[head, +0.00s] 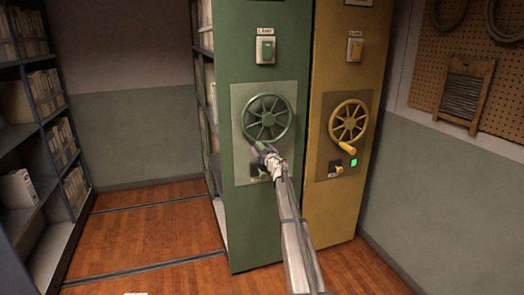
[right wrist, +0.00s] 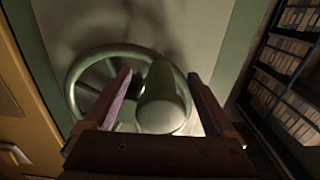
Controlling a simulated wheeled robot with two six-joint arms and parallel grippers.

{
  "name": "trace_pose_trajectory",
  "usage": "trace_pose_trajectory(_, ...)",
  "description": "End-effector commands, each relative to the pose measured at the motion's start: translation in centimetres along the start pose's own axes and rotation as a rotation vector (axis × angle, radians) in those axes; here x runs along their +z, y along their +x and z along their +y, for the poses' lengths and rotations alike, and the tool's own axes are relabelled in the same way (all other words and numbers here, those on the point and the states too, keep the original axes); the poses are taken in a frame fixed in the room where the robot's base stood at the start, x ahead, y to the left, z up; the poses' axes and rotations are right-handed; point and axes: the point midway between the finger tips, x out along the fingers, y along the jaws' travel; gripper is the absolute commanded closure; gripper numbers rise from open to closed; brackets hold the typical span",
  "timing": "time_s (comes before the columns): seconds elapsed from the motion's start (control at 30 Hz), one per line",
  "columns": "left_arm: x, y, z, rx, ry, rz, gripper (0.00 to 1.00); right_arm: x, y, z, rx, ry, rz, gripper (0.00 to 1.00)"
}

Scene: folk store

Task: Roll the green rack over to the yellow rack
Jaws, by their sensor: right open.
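The green rack (head: 290,165) stands in the middle of the head view, with a green spoked handwheel (head: 268,118) on its end panel. The yellow rack (head: 330,210) stands just right of it, with a yellow handwheel (head: 348,121). Only a thin dark line shows between the two racks; I cannot tell whether they touch. My right gripper (head: 264,153) is at the lower left of the green wheel. In the right wrist view its open fingers (right wrist: 158,95) stand on either side of the wheel's crank knob (right wrist: 160,110).
A grey-blue shelf (head: 45,190) with boxes stands at the left. Bare wooden floor (head: 150,235) with dark rails lies between it and the green rack. A small green light (head: 354,162) glows on the yellow rack. A pegboard wall with a washboard (head: 463,92) is at right.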

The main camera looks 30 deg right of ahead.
Motion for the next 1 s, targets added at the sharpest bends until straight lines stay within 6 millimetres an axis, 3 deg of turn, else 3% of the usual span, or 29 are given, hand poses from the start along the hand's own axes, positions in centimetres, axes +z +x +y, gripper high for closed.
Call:
trace_pose_trajectory(0.47,0.0,0.0,0.0,0.0,0.0,0.0,0.5,0.0,-0.3,0.2,0.003,0.0,0.0,0.1)
trace_pose_trajectory(1.0,0.0,0.0,0.0,0.0,0.0,0.0,0.5,0.0,-4.3,0.1,0.003,0.0,0.0,0.1)
